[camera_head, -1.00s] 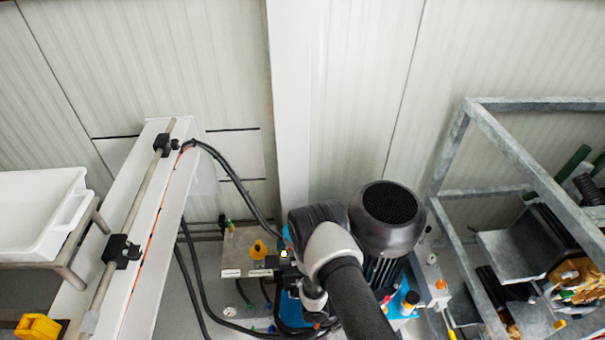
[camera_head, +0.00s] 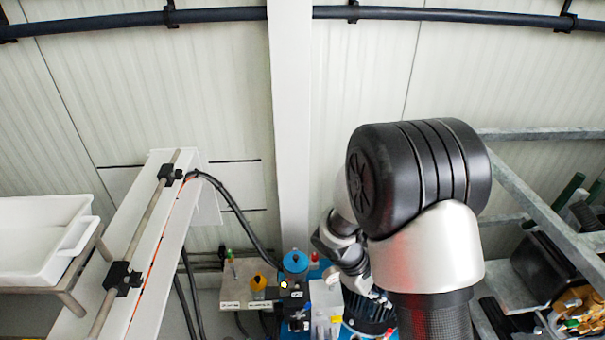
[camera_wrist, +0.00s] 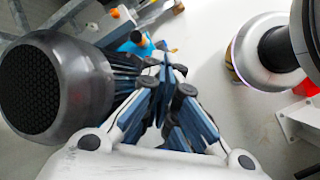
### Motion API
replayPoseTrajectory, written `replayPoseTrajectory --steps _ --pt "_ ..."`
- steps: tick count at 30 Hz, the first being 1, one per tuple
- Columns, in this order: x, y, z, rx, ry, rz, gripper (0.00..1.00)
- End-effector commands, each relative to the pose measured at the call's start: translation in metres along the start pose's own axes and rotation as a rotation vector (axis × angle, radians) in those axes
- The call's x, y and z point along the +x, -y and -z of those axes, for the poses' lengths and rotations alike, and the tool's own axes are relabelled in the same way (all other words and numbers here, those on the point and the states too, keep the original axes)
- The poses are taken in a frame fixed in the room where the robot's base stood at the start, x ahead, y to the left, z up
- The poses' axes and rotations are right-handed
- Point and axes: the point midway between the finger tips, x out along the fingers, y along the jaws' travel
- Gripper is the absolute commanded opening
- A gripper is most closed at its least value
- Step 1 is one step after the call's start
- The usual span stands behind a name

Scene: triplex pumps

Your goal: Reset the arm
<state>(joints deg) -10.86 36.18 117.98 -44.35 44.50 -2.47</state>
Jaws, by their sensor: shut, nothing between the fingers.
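My arm fills the right middle of the head view, with a large black ribbed joint and a silver link. It covers much of the pump area behind it. My gripper (camera_wrist: 166,72) shows in the wrist view with its blue-grey fingers drawn together and nothing between them. A dark motor with a round grille (camera_wrist: 55,90) stands at the left of the wrist view, close beside the fingers. Whether they touch is hard to tell. In the head view I cannot make out my gripper's fingertips.
A metal frame (camera_head: 535,190) with dark bins stands at the right. A white tray (camera_head: 40,240) lies at the left beside a white beam (camera_head: 150,250). Blue pump parts (camera_head: 295,262) and a small panel (camera_head: 248,283) are at the bottom centre. A dark pipe (camera_head: 220,14) runs along the wall.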

Motion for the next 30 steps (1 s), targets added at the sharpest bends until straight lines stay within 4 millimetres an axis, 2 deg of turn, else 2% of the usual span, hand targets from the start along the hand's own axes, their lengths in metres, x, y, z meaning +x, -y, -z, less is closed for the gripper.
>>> replayPoseTrajectory --steps 1,6,11,15,22,27,30 --pt "-0.023 -0.006 -0.014 0.070 -0.031 0.003 0.00" --pt "-0.084 -0.007 -0.060 0.288 -0.124 0.043 0.00" --pt "-0.131 0.005 -0.102 0.477 -0.226 0.091 0.00" --pt "-0.166 0.025 -0.134 0.629 -0.327 0.139 0.00" --pt "-0.207 0.067 -0.173 0.838 -0.510 0.225 0.00" --pt "-0.222 0.091 -0.185 0.927 -0.611 0.274 0.00" --pt "-0.226 0.098 -0.188 0.951 -0.641 0.290 0.00"
